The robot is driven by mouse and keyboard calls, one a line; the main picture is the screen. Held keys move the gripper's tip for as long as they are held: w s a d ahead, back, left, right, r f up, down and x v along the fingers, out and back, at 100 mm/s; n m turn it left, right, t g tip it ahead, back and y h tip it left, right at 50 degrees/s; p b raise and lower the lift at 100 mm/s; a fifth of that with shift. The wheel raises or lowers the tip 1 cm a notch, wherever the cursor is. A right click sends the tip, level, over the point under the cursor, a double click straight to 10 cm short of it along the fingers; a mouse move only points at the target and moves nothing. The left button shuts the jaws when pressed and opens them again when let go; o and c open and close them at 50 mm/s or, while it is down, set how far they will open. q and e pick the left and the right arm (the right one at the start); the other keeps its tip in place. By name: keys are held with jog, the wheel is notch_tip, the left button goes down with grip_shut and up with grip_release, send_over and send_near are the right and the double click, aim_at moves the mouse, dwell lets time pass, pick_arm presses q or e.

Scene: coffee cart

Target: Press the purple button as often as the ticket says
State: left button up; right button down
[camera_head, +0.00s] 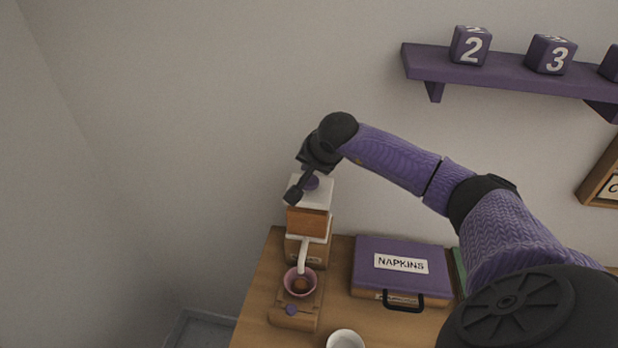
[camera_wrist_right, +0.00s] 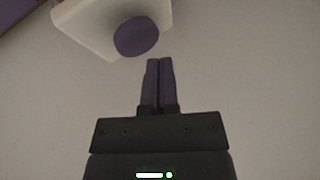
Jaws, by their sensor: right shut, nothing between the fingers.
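The coffee machine (camera_head: 308,222) stands at the table's left side, white and wood-brown with a white spout. A round purple button (camera_head: 312,183) sits on its white top. The wrist view also shows a round purple button (camera_wrist_right: 137,37) on a white block. My right gripper (camera_head: 293,194) is at the machine's top, beside the button. Its purple fingers (camera_wrist_right: 160,83) are together and empty, apart from the button in the wrist view. I see no ticket. My left gripper is out of view.
A pink cup (camera_head: 300,282) with brown contents stands under the spout. A white cup (camera_head: 345,340) is at the lower edge. A purple napkins case (camera_head: 375,255) lies to the right. A purple shelf (camera_head: 490,75) holds number cubes. The wall at left is bare.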

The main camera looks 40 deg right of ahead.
aim_at(309, 181)
jog(key=shift+r+p, duration=1.55)
jog(key=shift+r, duration=0.85)
jog(key=shift+f, duration=0.1)
